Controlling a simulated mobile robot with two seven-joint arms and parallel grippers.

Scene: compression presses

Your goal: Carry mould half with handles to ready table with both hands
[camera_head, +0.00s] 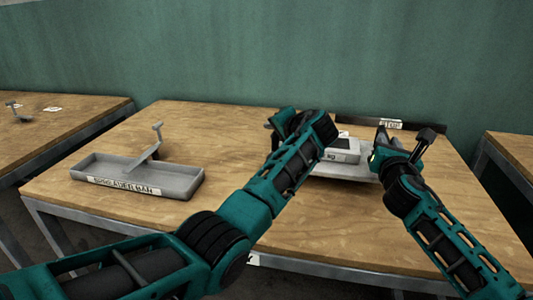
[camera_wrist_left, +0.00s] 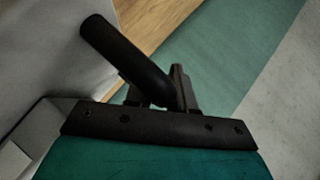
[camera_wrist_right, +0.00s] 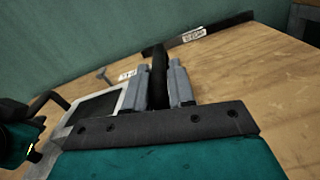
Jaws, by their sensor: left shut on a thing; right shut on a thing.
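The mould half (camera_head: 340,169) is a grey block with a pale labelled part on top, between my two grippers in the head view. In the right wrist view its grey frame with a dark recess (camera_wrist_right: 92,108) shows at left. My left gripper (camera_wrist_left: 155,92) is shut on a black handle (camera_wrist_left: 125,60) beside the grey block. My right gripper (camera_wrist_right: 158,88) is shut on another black handle (camera_wrist_right: 158,70); it also shows in the head view (camera_head: 382,145). My left forearm hides part of the block. I cannot tell whether it touches the table below.
The wooden table (camera_head: 240,130) has a grey labelled tray (camera_head: 135,182) at left with a grey tool (camera_head: 150,150) at it. A dark bar (camera_head: 365,123) with a white label lies at the back. Other tables stand at left (camera_head: 60,118) and right (camera_head: 515,150). A green wall is behind.

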